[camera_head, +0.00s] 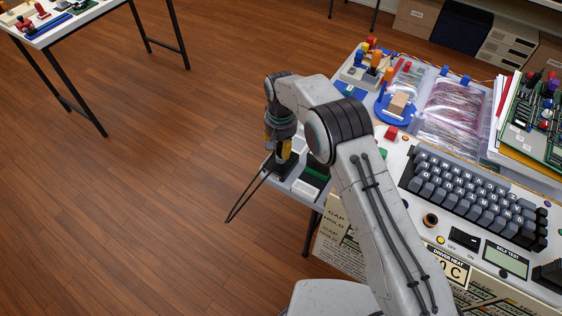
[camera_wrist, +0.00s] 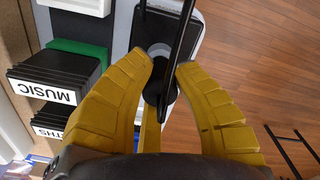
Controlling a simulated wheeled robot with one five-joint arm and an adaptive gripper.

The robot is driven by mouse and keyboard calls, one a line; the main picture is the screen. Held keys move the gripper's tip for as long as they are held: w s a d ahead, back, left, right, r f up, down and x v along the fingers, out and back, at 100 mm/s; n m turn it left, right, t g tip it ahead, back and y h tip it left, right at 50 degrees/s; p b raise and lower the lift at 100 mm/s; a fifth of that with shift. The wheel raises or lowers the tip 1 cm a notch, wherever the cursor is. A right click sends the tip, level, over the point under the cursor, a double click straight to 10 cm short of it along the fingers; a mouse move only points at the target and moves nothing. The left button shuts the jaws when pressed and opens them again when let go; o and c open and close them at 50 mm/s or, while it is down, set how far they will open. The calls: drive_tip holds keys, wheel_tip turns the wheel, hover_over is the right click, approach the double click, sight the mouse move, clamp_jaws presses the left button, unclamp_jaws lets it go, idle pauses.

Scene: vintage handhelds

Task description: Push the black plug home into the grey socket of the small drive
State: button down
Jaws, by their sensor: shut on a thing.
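My gripper (camera_wrist: 163,70) has its yellow fingers closed around the black plug (camera_wrist: 160,92) in the wrist view. A stiff black cable (camera_wrist: 178,45) runs from the plug up past the top of the picture. Beneath the fingertips lies the small drive (camera_wrist: 152,28), a black-topped block with a pale edge. Its grey socket (camera_wrist: 158,50) shows as a round ring beside the plug's end. I cannot tell how deep the plug sits in it. In the head view my gripper (camera_head: 281,150) is low over the bench's left end, and the cable (camera_head: 246,197) sticks out past the edge.
A black cartridge labelled MUSIC (camera_wrist: 55,75) and a green one (camera_wrist: 80,50) stand close left of my fingers in the wrist view. Open wooden floor (camera_head: 130,220) lies left.

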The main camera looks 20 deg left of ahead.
sight(281, 144)
drive_tip(key=shift+f+b, duration=0.4)
drive_tip(key=shift+f, duration=0.05)
drive_tip(key=c, duration=1)
unclamp_jaws()
drive_tip(key=c, duration=0.3)
drive_tip(key=shift+r, duration=0.15)
drive_tip(key=shift+r+p, duration=1.9)
drive_tip(key=shift+r, duration=1.5)
